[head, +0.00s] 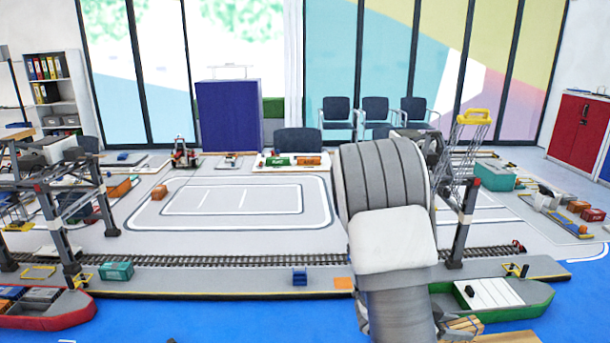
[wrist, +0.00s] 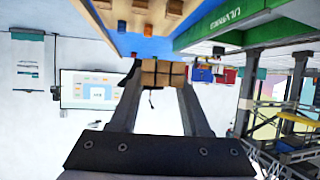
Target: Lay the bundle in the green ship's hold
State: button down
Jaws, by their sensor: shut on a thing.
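My gripper (wrist: 158,88) is shut on a tan bundle (wrist: 150,78) with dark bands, held between the fingertips in the wrist view. In the head view the bundle (head: 463,326) shows at the bottom, right of my arm, just in front of the green ship (head: 530,307). My arm hides most of the gripper there. The green ship floats at the right along the quay, with a white ribbed surface on top; my arm covers its left part. In the wrist view its green hull (wrist: 232,22) is at the upper right, apart from the bundle. I cannot make out the hold's inside.
A gantry crane (head: 463,215) with a yellow top stands behind the green ship, close to my arm. A red ship (head: 50,310) lies at the far left under another crane (head: 55,215). Blue water (head: 240,318) in front of the quay is mostly clear.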

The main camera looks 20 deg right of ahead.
jog(key=w+a+r+n+t+y+p, duration=0.3)
jog(key=w+a+n+t+y, duration=0.1)
jog(key=w+a+n+t, duration=0.75)
jog(key=w+a+n+t+y+p, duration=0.1)
jog(key=w+a+n+y, duration=0.2)
jog(key=a, duration=0.7)
jog(key=w+a+n+t+y+p, duration=0.1)
jog(key=w+a+n+y, duration=0.2)
jog(key=a, duration=0.7)
jog(key=n+y, duration=0.1)
jog(key=y, duration=0.1)
jog(key=shift+w+r+y, duration=0.15)
jog(key=shift+r+y, duration=0.25)
jog(key=shift+d, duration=0.1)
